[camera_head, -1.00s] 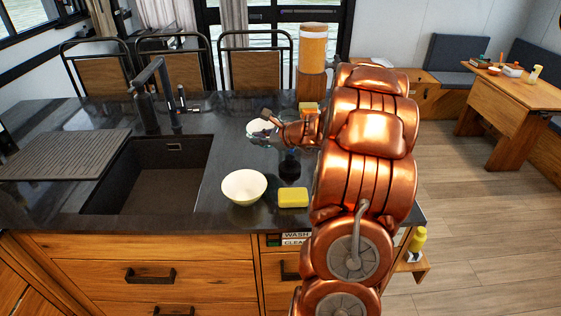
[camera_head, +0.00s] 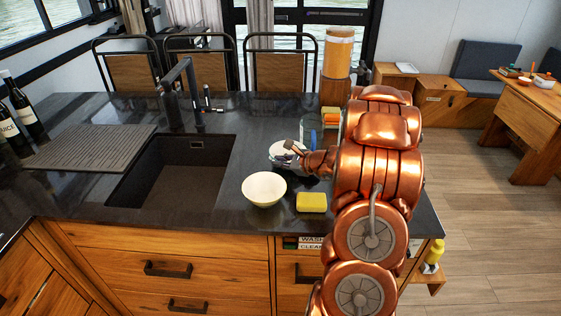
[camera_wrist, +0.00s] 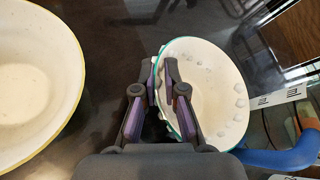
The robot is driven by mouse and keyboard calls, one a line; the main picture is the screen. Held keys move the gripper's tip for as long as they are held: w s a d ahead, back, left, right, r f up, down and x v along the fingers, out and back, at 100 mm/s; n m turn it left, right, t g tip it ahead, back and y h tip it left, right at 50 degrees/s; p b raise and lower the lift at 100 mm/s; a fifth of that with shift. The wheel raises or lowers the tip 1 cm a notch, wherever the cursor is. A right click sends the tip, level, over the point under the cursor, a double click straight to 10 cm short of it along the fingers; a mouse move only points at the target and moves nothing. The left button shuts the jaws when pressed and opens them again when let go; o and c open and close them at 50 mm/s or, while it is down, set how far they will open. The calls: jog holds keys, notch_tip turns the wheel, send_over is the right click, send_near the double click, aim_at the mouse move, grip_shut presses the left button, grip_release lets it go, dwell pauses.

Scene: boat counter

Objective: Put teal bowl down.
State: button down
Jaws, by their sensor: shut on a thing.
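The teal bowl (camera_wrist: 214,88) has a teal rim and a white inside with pale drops or suds on it. My gripper (camera_wrist: 162,75) is shut on its near rim, one finger inside the bowl and one outside. In the head view the bowl (camera_head: 283,152) shows past my gripper (camera_head: 296,152), over the counter behind the cream bowl. My gripper and wrist hide part of it. I cannot tell whether its base touches the counter. The cream bowl (camera_head: 264,188) with a yellow rim stands upright near the counter's front; it also shows in the wrist view (camera_wrist: 30,80).
A yellow sponge (camera_head: 311,202) lies right of the cream bowl. The sink (camera_head: 175,180) is to the left, with a black faucet (camera_head: 185,85). A clear bottle (camera_head: 311,122) stands behind my gripper. A blue handle (camera_wrist: 285,158) lies close to the teal bowl.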

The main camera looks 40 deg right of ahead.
jog(key=shift+f, duration=0.15)
jog(key=c, duration=1.2)
grip_release()
jog(key=shift+c, duration=0.2)
jog(key=shift+r, duration=0.2)
jog(key=b+v, duration=0.2)
jog(key=v, duration=1)
jog(key=shift+b, duration=0.35)
